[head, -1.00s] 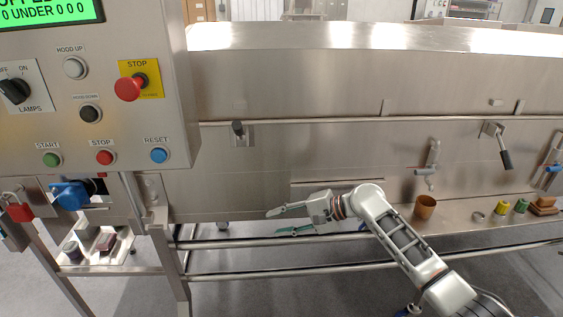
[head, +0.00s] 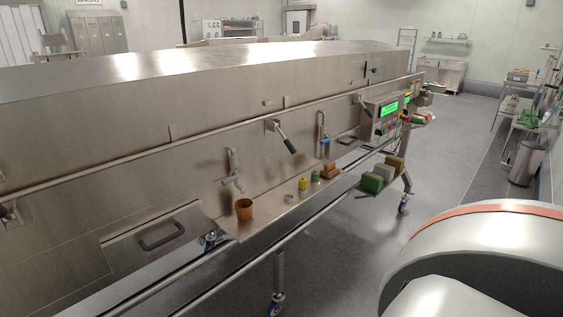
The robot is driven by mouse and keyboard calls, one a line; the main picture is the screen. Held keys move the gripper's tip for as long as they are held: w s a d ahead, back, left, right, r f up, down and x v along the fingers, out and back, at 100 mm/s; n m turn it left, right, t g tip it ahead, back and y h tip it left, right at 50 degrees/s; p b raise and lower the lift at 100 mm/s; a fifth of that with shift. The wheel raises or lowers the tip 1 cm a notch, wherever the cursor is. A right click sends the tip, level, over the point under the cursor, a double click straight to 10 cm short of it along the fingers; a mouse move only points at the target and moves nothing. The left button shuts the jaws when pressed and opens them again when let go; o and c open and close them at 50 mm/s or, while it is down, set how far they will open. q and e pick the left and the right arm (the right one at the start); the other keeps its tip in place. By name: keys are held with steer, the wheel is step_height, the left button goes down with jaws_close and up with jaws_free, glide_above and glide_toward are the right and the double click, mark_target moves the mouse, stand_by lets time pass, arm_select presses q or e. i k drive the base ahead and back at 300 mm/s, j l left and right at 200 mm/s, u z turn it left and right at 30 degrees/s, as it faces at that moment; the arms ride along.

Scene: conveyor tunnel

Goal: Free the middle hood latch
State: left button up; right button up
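Along the hood's lower edge I see several latches. The middle hood latch (head: 283,136) has a bracket on the steel side and a black-gripped lever that hangs down and slants to the right. Another latch (head: 8,213) is cut by the left edge of the head view. A third latch (head: 366,106) shows small and dark beside the far control panel. Neither of my grippers is in view. A large white link with an orange band, part of my arm, fills the lower right corner.
A narrow ledge (head: 275,208) below carries a brown cup (head: 244,209), a yellow item (head: 302,184) and other small things. A tap (head: 232,168) and a blue-handled valve (head: 323,141) stick out above it. A drawer handle (head: 162,236) is at lower left. Floor at right is clear.

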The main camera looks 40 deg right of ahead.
mark_target(289, 144)
steer(key=i+l+z, duration=0.35)
steer(key=l, duration=0.35)
steer(key=i+l+z, duration=0.3)
steer(key=l, duration=0.3)
steer(key=i+l+z, duration=0.35)
steer(key=i+l, duration=0.1)
steer(key=l, duration=0.1)
